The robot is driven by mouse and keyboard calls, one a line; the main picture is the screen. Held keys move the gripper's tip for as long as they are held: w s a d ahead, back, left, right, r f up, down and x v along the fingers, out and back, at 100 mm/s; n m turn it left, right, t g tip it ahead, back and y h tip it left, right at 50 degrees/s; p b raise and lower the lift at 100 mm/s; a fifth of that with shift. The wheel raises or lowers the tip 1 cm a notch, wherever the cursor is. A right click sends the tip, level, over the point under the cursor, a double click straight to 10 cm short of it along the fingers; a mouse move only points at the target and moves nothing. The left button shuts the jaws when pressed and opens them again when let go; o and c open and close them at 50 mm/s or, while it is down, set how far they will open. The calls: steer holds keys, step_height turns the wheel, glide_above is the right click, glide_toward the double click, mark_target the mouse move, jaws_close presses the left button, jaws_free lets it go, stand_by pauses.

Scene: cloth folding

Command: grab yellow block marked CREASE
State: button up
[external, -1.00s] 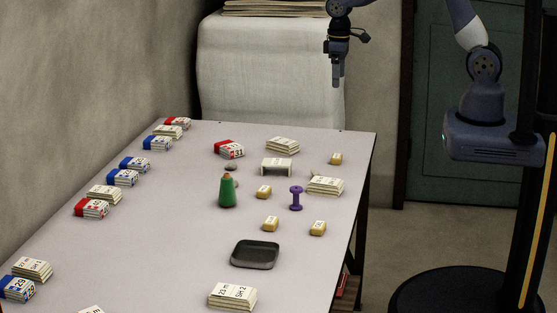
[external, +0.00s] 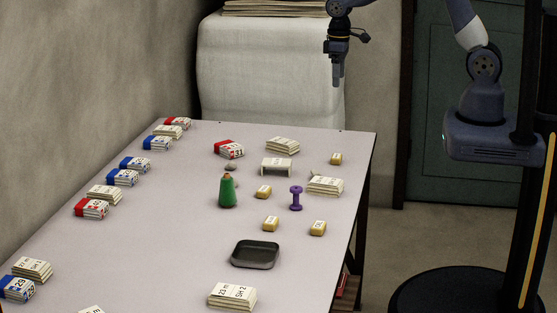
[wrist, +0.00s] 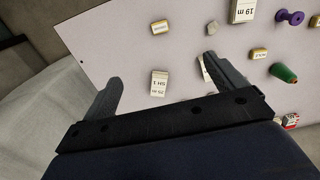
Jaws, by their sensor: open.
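Several small yellow blocks with short dark labels lie on the table. One is at the far right (external: 336,159), one left of the purple spool (external: 263,191), and two nearer the tray, a left one (external: 271,223) and a right one (external: 318,228). I cannot read which is marked CREASE. In the wrist view one yellow block (wrist: 160,27) lies beyond the fingers and another (wrist: 259,54) to the right, their lettering too small to read. My gripper (external: 336,82) is open and empty, raised beyond the table's far edge; its spread fingers show in the wrist view (wrist: 163,68).
A purple spool (external: 296,198), a green cone-topped bottle (external: 227,190), a small white stand (external: 276,164) and a dark tray (external: 255,267) stand among the blocks. Stacks of cards, such as a white one (external: 325,186), line the table. The table's middle left is clear.

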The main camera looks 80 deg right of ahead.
steer(key=c, duration=0.5)
steer(key=t+b, duration=1.3)
steer(key=b, duration=1.6)
glide_toward(341, 156)
steer(key=shift+t, duration=0.3)
steer(key=shift+f+b+x, duration=0.1)
steer(key=shift+b+x, duration=0.75)
steer(key=shift+x, duration=1.5)
steer(key=shift+f+b+x, duration=0.15)
steer(key=shift+b+x, duration=0.65)
steer(key=shift+x, duration=1.55)
